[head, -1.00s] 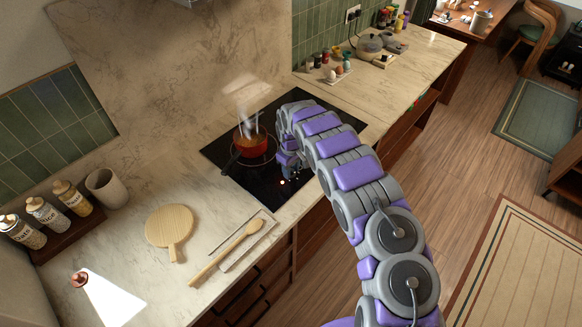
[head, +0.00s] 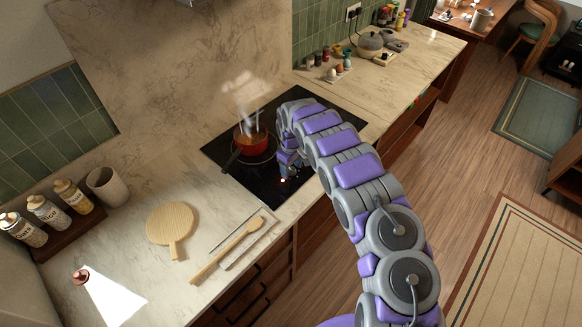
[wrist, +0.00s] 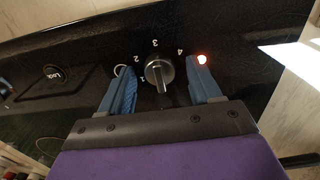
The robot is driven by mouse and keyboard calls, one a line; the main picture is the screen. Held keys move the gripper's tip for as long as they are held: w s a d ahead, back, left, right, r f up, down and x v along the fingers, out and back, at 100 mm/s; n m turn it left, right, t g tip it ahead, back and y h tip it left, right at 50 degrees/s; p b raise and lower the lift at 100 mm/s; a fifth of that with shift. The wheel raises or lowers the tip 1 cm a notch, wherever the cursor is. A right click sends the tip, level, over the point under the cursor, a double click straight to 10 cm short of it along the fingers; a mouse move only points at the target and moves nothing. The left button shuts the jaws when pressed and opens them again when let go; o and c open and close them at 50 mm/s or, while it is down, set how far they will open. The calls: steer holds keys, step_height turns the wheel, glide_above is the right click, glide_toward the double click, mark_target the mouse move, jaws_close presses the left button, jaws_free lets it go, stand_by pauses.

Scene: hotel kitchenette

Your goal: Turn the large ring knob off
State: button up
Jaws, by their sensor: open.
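A black cooktop (head: 235,172) is set in the marble counter. In the wrist view a round metal knob (wrist: 159,72) with a raised grip bar stands on the black panel, with the numbers 1 to 4 printed around it. My gripper (wrist: 160,75) is open, with one blue finger on each side of the knob. I cannot tell whether the fingers touch it. A small red light (wrist: 202,59) glows beside the right finger. In the head view my gripper (head: 290,170) is low over the cooktop's front edge, and my arm hides the knob.
A steaming red pot (head: 250,138) stands on the cooktop, left of my gripper. A round wooden board (head: 171,224) and a wooden spoon (head: 228,250) lie on the counter.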

steer(key=shift+r, duration=0.1)
step_height(320, 180, up, 17)
stand_by(0.6)
stand_by(0.3)
